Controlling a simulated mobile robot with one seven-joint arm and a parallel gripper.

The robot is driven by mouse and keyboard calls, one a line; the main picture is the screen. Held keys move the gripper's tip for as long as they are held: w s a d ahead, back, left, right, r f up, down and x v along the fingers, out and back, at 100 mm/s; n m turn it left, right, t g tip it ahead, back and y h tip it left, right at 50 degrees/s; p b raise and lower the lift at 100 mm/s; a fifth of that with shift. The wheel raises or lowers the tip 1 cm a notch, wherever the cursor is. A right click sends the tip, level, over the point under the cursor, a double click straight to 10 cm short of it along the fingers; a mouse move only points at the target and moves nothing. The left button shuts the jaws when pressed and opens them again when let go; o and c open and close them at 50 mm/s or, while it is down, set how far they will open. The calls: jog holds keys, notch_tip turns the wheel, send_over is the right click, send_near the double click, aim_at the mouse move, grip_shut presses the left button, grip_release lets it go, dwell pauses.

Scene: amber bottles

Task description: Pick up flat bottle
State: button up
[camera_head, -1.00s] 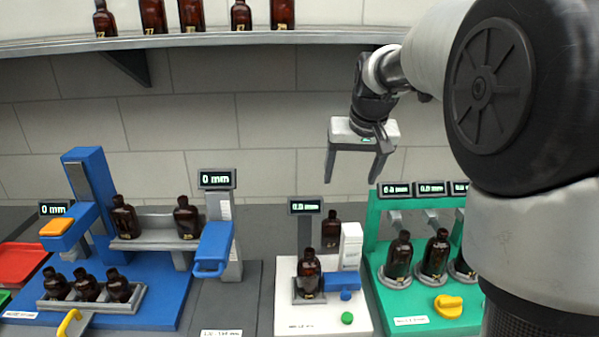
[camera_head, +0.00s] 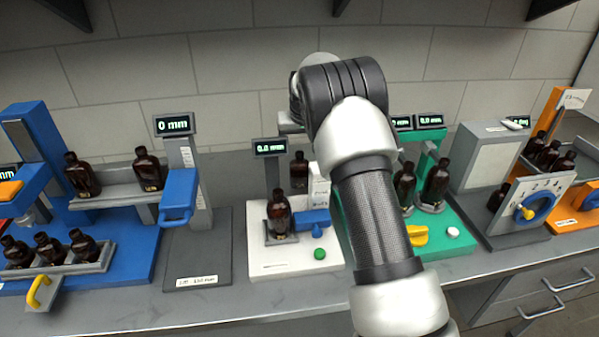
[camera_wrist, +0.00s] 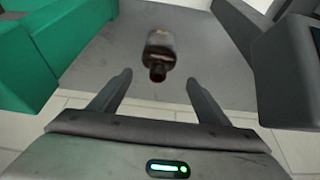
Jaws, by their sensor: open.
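A dark amber bottle (camera_wrist: 159,52) is on a grey surface in the wrist view, its dark neck pointing toward my gripper. I cannot tell whether it stands or lies. My gripper (camera_wrist: 160,77) is open and empty, with its fingers apart on either side of the bottle's neck in the picture and no contact visible. In the head view my arm hides the gripper's fingers, and I cannot make out this same bottle there. Other amber bottles show there: one on the white device (camera_head: 279,215), one behind it (camera_head: 299,170), and some on the green device (camera_head: 436,186).
A green block (camera_wrist: 60,45) is left of the bottle and a dark grey body (camera_wrist: 280,65) right, with bare surface between. In the head view, a blue device (camera_head: 130,245) with several bottles stands left. A grey box (camera_head: 490,155) and orange device (camera_head: 577,215) stand right.

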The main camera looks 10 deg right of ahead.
aim_at(299, 159)
jog(key=x, duration=0.5)
jog(key=p+x, duration=0.1)
jog(key=x, duration=0.1)
jog(key=shift+d+f, duration=0.2)
jog(key=shift+d, duration=0.05)
jog(key=shift+c, duration=0.3)
jog(key=c, duration=1.2)
jog(key=shift+r, duration=0.15)
